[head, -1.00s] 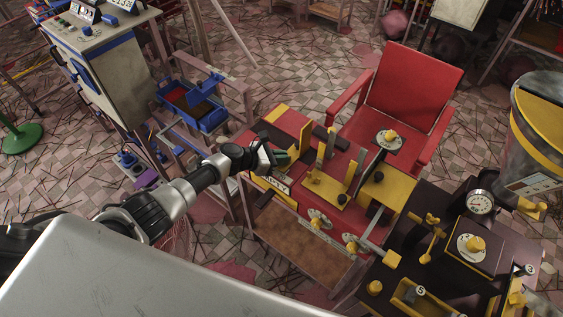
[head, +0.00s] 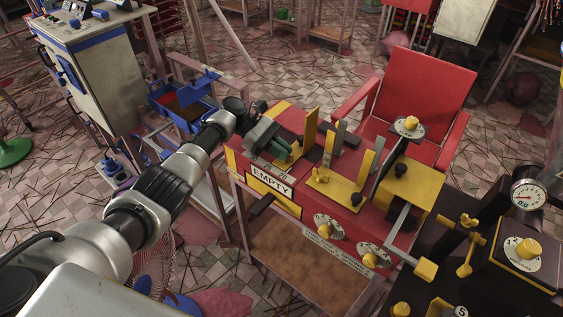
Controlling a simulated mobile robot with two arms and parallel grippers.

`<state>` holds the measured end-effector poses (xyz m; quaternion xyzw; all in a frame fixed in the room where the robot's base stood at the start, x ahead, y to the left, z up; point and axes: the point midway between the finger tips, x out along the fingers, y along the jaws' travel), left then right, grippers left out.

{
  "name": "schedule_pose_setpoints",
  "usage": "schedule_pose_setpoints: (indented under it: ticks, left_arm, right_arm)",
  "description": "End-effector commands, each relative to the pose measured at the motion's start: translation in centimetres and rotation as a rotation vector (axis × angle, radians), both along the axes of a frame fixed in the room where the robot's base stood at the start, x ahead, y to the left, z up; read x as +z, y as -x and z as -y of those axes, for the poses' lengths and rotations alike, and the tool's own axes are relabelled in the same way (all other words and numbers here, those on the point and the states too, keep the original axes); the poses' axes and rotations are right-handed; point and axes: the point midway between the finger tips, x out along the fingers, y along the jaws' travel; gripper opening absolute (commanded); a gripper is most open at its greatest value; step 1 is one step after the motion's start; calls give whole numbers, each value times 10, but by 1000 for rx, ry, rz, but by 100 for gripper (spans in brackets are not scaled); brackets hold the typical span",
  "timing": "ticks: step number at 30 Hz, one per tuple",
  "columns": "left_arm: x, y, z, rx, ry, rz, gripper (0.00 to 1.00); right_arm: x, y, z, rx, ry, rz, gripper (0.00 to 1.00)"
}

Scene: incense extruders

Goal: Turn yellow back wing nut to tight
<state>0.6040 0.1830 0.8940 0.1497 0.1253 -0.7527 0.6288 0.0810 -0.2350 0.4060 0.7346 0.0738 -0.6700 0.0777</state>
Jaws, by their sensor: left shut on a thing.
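The red machine table (head: 237,165) has yellow plates and upright posts on top. My left gripper (head: 287,155) comes in from the left above the table's left part. Its dark green fingers are shut on a small yellow part, the yellow back wing nut (head: 296,151), beside the tall yellow post (head: 310,128). The fingers hide much of the nut, so its turn angle cannot be told. Another yellow wing nut (head: 320,176) stands on the yellow plate (head: 342,192) to the right, apart from the gripper. My right gripper is out of view.
A red chair (head: 425,95) stands behind. A dark machine with a gauge (head: 528,194) is at the right. A blue bin (head: 181,105) is at the back left.

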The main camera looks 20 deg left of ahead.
Motion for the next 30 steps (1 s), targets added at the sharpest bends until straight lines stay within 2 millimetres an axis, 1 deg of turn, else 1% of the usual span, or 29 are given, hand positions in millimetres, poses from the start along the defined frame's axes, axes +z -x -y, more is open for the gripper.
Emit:
schedule_pose_setpoints:
  ticks: [1, 6, 12, 23, 24, 26, 27, 29, 30]
  left_arm:
    - [-4, -1, 1, -23, 2, 1, 0]
    - [-2, -1, 2, -82, 3, 1, 0]
    - [-1, 0, 2, -111, 2, -1, 0]
    - [0, 0, 2, -114, 3, -1, 0]
    - [0, 0, 2, -114, 3, -1, 9]
    - [0, 0, 2, -114, 3, -1, 18]
    - [0, 0, 2, -113, 2, -1, 24]
    - [0, 0, 2, -113, 2, -1, 33]
    - [0, 0, 1, -113, 2, -1, 33]
  right_arm:
    - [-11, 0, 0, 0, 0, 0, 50]
    - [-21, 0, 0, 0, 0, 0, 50]
    - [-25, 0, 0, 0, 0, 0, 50]
    - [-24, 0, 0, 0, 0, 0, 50]
    - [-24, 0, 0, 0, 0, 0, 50]
    - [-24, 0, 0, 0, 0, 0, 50]
    - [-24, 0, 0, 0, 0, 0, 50]
    - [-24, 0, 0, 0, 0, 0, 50]
    - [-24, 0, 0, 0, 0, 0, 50]
